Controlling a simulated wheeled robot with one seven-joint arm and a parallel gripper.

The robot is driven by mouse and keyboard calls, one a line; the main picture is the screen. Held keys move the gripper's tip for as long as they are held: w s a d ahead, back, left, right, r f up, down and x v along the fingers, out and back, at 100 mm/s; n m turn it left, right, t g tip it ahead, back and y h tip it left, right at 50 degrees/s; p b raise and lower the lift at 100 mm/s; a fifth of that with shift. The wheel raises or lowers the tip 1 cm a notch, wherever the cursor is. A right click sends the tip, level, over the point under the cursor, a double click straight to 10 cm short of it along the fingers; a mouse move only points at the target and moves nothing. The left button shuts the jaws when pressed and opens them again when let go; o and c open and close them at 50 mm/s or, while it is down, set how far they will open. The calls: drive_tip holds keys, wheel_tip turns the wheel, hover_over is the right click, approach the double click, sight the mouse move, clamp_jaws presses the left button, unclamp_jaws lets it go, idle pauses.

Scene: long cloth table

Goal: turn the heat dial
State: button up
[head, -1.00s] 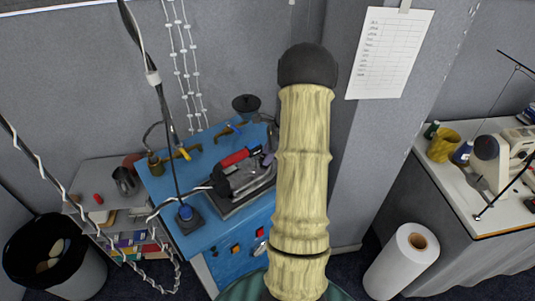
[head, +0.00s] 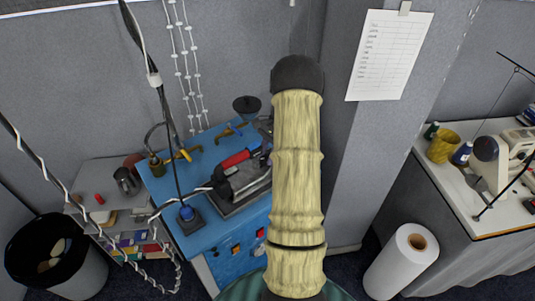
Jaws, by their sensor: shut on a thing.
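An iron with a red handle (head: 236,160) and a dark body rests on a grey stand (head: 238,203) on the blue work table (head: 185,225). I cannot make out a heat dial on it at this size. The right end of the iron lies close to my pale, ribbed arm (head: 298,165), which crosses in front of it. My gripper does not show; it appears to be hidden behind this arm.
A black bin (head: 50,225) and grey shelf (head: 88,178) stand left. Cables hang before the table. Front switches include an orange one (head: 236,249). At right are a white roll (head: 415,240) and a table with a sewing machine (head: 500,160).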

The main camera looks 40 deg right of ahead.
drive_tip(key=n, duration=0.1)
drive_tip(key=n+g, duration=0.1)
drive_tip(key=n, duration=0.2)
drive_tip(key=shift+w+n+g+h, duration=0.3)
drive_tip(key=shift+w+a+n+g+h, duration=0.1)
drive_tip(key=shift+n+g+h, duration=0.2)
drive_tip(key=shift+n, duration=0.7)
drive_tip(key=shift+w+n+g+h, duration=0.1)
drive_tip(key=shift+n+g, duration=0.3)
drive_tip(key=shift+n, duration=0.6)
drive_tip(key=o, duration=1)
drive_tip(key=shift+s, duration=0.1)
drive_tip(key=shift+r, duration=0.1)
